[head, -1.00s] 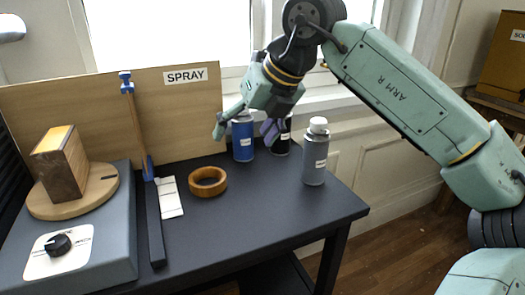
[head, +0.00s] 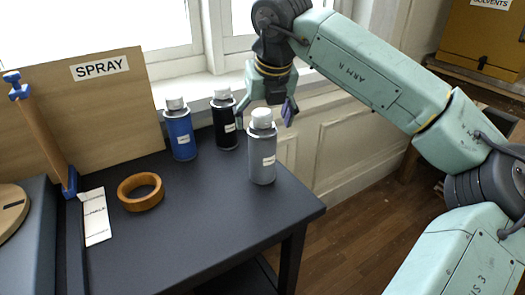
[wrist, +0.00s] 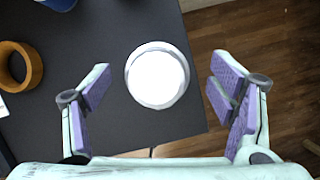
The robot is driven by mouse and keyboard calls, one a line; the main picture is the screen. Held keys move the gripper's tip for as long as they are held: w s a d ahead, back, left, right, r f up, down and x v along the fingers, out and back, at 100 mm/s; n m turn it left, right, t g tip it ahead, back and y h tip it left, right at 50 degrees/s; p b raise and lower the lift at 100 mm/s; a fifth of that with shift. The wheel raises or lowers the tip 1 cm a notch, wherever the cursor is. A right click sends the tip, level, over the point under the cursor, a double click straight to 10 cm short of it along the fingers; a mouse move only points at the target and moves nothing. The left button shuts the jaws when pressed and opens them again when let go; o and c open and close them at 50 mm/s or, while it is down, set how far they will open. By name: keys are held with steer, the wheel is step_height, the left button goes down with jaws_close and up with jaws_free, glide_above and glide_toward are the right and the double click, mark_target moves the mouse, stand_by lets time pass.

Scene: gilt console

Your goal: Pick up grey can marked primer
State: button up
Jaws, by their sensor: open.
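The grey can (head: 262,152) with a white cap and a small pale label stands upright near the right edge of the dark table. In the wrist view its white cap (wrist: 157,76) shows from above, between and ahead of the two purple-padded fingers. My gripper (head: 266,112) is open and empty, above and around the level of the can's cap in the head view. In the wrist view my gripper (wrist: 160,95) has clear gaps between both fingers and the can. The label's wording is too small to read.
A blue can (head: 181,135) and a black can (head: 224,125) stand to the left of the grey one. A wooden ring (head: 140,192), a white card (head: 96,217) and a SPRAY board (head: 100,110) are further left. The table (head: 200,235) is bare in front.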

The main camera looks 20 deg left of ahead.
mark_target(262, 152)
steer(key=p+x, duration=0.1)
steer(key=x, duration=0.3)
steer(key=shift+a+f, duration=0.1)
steer(key=shift+a, duration=0.05)
steer(key=shift+c, duration=0.2)
jaws_close()
stand_by(0.7)
